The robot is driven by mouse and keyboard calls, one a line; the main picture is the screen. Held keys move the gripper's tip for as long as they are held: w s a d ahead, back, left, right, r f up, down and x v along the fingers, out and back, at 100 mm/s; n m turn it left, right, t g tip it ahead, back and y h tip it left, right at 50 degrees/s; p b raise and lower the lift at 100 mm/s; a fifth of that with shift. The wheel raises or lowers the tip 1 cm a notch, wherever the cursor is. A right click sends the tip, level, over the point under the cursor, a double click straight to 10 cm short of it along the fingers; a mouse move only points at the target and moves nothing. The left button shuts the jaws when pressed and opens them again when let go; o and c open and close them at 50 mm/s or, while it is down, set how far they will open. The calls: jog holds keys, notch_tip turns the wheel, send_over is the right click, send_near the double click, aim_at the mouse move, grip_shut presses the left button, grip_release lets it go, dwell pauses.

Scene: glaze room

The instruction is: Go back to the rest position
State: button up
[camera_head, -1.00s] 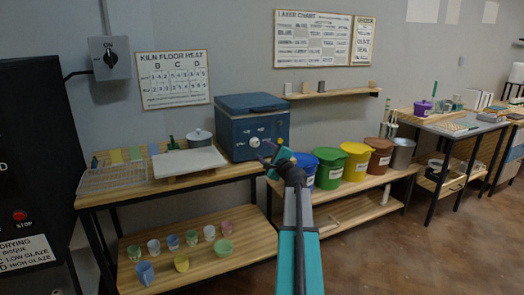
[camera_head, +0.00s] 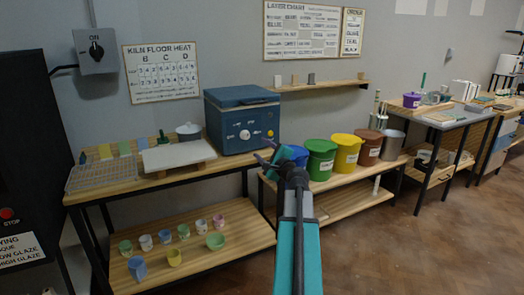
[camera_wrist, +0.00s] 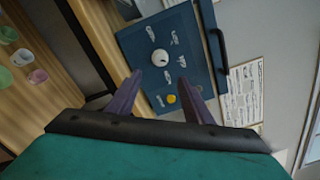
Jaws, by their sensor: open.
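My gripper (camera_head: 272,156) is in the lower middle of the head view, at the end of my teal arm. It is open and nothing shows between its fingers. In the wrist view my gripper (camera_wrist: 158,98) has its two purple-grey fingers apart. Beyond them is the front of a blue box-shaped kiln (camera_wrist: 160,60) with a white dial and a yellow button. In the head view the kiln (camera_head: 240,118) stands on the wooden bench, up and left of my gripper. I cannot tell how far the fingers are from it.
The wooden bench (camera_head: 150,187) holds a wire rack (camera_head: 100,175), a white slab (camera_head: 178,155) and a pot (camera_head: 188,131). Several small cups stand on its lower shelf. Lidded buckets, including a green one (camera_head: 320,160), stand on a low shelf to the right. The floor (camera_head: 400,250) at right is clear.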

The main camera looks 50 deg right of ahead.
jog(key=shift+w+a, duration=0.1)
jog(key=w+a+f+n+g+y+p, duration=0.1)
jog(key=w+a+f+n+g+y, duration=0.2)
jog(key=a+f, duration=0.7)
jog(key=w+a+f+n+g+y+p, duration=0.1)
jog(key=w+a+f+n+y, duration=0.2)
jog(key=a+f, duration=0.7)
jog(key=w+a+f+n+g+y+p, duration=0.1)
jog(key=w+a+f+n+g+y, duration=0.3)
jog(key=a+f, duration=0.7)
jog(key=s+a+f+n+g+p, duration=0.2)
jog(key=s+a+f+n+g, duration=0.25)
jog(key=s+a+f, duration=0.65)
jog(key=s+a+f+n+g+p, duration=0.25)
jog(key=s+a+f+n, duration=0.35)
jog(key=s+a+f, duration=0.5)
jog(key=s+a+f+n+g+h, duration=0.1)
jog(key=s+a+f+n+g, duration=0.1)
jog(key=s, duration=0.8)
jog(key=s+a+f+n+g+h+p, duration=0.1)
jog(key=s+a+n+g, duration=0.3)
jog(key=s, duration=0.6)
jog(key=shift+a+f+n+g+h, duration=0.35)
jog(key=shift+n+g+h, duration=0.2)
jog(key=shift+n, duration=0.4)
